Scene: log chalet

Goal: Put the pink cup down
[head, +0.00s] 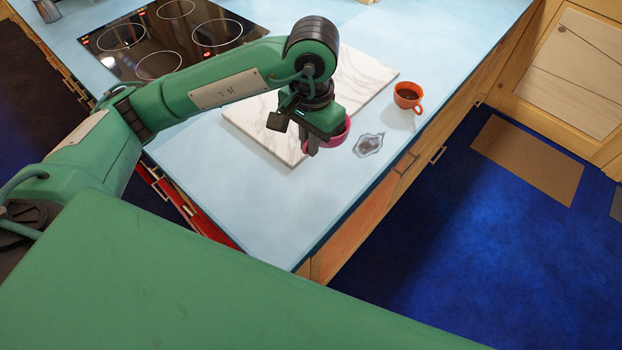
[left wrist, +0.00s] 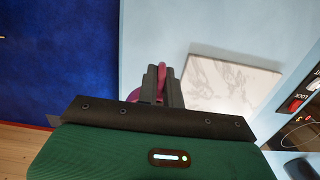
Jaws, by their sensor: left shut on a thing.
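The pink cup (head: 341,134) is mostly hidden behind my left gripper (head: 312,145) in the head view. A strip of its pink rim shows to the right of the fingers. In the left wrist view my left gripper (left wrist: 162,84) is shut on the pink cup (left wrist: 161,76), with the pink part between its two fingers. The cup is near the right edge of the white marble board (head: 365,72). I cannot tell whether it touches the counter. My right gripper is not in view.
An orange cup (head: 408,97) with dark contents stands on the blue counter (head: 330,200), right of the board. A small grey ornate item (head: 369,145) lies nearer. A black cooktop (head: 165,38) is at the back left. Counter space in front is clear.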

